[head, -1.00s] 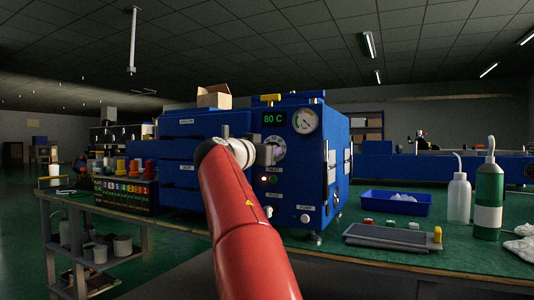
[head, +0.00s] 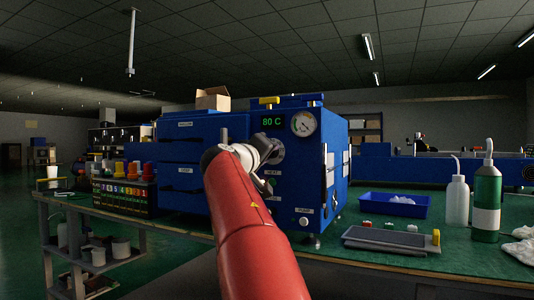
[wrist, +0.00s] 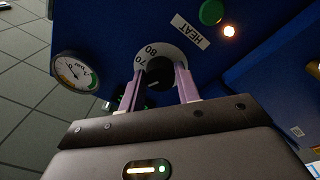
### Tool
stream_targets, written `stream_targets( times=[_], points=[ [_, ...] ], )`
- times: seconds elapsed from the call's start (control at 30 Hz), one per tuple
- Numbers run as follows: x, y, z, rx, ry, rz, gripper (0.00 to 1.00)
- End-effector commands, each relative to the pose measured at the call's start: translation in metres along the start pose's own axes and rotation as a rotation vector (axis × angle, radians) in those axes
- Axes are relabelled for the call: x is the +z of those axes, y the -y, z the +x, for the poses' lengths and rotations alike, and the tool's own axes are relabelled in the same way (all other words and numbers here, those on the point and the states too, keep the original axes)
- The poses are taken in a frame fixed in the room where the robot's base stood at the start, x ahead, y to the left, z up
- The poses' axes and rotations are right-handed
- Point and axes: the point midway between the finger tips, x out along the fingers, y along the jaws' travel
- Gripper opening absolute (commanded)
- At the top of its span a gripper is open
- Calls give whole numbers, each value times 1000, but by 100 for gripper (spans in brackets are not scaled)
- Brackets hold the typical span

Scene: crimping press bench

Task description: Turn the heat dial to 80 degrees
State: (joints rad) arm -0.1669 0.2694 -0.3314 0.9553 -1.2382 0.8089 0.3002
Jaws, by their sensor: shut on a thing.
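The heat dial is a black knob (wrist: 158,73) on a white scale plate (wrist: 168,50) with 70 and 80 showing, beside a HEAT label (wrist: 186,29). My gripper (wrist: 160,84) has its two purple fingers on either side of the knob and is shut on it. In the head view my arm hides most of the dial, and the fingers cannot be made out. The green display (head: 273,122) on the blue press (head: 188,148) reads 80 C.
A round gauge (head: 303,123) sits right of the display; it also shows in the wrist view (wrist: 75,73). A green button (wrist: 211,12) and a lit lamp (wrist: 229,31) are near the dial. A blue tray (head: 394,204) and bottles stand on the bench at right.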

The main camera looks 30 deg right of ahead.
Motion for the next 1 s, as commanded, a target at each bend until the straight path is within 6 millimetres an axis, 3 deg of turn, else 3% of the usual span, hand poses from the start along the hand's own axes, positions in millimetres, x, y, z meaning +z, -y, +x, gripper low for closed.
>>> stream_targets(
  times=[1.0],
  points=[
    [-3,-5,0,-55,-57,-931,10]
  ],
)
